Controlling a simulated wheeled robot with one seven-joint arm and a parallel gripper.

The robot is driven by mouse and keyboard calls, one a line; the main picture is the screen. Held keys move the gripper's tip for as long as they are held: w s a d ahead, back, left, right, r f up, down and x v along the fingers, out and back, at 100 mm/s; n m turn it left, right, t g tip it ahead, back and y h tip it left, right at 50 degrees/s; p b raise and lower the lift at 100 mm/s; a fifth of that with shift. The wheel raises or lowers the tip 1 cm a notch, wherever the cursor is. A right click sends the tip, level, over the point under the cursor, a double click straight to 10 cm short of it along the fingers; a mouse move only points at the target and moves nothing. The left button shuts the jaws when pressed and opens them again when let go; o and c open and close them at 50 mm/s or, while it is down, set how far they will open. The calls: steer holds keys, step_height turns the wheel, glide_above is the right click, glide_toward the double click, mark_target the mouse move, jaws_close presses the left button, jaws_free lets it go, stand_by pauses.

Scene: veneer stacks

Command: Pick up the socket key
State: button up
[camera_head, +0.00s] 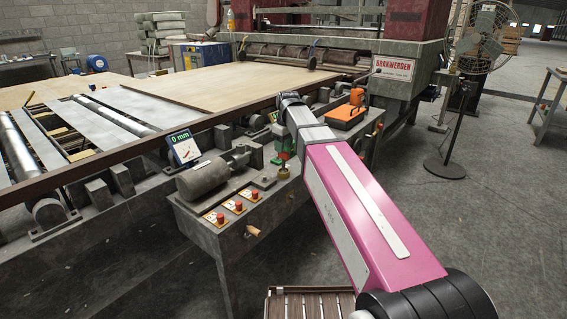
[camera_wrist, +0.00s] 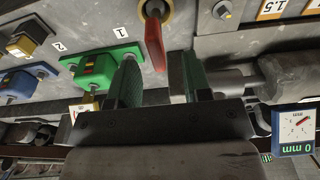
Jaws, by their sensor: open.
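My gripper (camera_wrist: 158,78) is open, with its two green-padded fingers spread apart in the wrist view. A red handle (camera_wrist: 153,42) stands in a brass ring just beyond the fingertips, roughly in line with the gap between them; it may be the socket key, but I cannot tell for sure. Nothing shows held between the fingers. In the head view my gripper (camera_head: 284,152) is low over the machine's side bench, and my pink arm partly hides this spot.
A gauge (camera_head: 183,148) reading 0 mm, a grey motor (camera_head: 203,179) and red buttons (camera_head: 229,207) are on the bench. An orange tool (camera_head: 356,96) lies farther back.

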mark_target(283, 158)
steer(key=f, duration=0.4)
steer(key=shift+w+f, duration=0.2)
jaws_close()
steer(key=shift+r, duration=0.15)
